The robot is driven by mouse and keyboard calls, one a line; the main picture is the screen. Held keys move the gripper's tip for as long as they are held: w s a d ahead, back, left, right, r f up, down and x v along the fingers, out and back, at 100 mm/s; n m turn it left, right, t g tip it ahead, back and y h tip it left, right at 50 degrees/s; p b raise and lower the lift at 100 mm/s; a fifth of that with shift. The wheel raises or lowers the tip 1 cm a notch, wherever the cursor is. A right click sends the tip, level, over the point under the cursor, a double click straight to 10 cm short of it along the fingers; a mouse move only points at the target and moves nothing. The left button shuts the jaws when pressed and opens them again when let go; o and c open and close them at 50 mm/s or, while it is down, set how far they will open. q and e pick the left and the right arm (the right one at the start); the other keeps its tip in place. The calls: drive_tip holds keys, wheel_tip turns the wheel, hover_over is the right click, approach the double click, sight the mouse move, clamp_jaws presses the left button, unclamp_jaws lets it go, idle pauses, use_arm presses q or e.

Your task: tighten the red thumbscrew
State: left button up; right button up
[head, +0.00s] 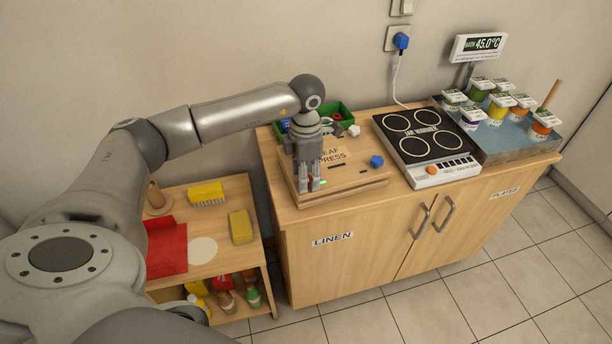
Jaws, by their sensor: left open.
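The wooden leaf press (345,185) lies on the cabinet top, with a "LEAF PRESS" label partly covered by my left gripper. My left gripper (309,187) points down over the front left part of the press, its fingers apart. A small patch of red, likely the red thumbscrew (311,181), shows between the fingertips; the fingers hide most of it. I cannot tell whether they touch it. A blue thumbscrew (376,161) sits at the right of the press and a white one (354,130) behind it. My right gripper is out of view.
A green bin (345,113) stands behind the press. A lower shelf unit (215,260) at left holds a red cloth and yellow items.

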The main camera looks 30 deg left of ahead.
use_arm(q)
drive_tip(key=shift+r+p, duration=1.85)
drive_tip(key=shift+r, duration=1.2)
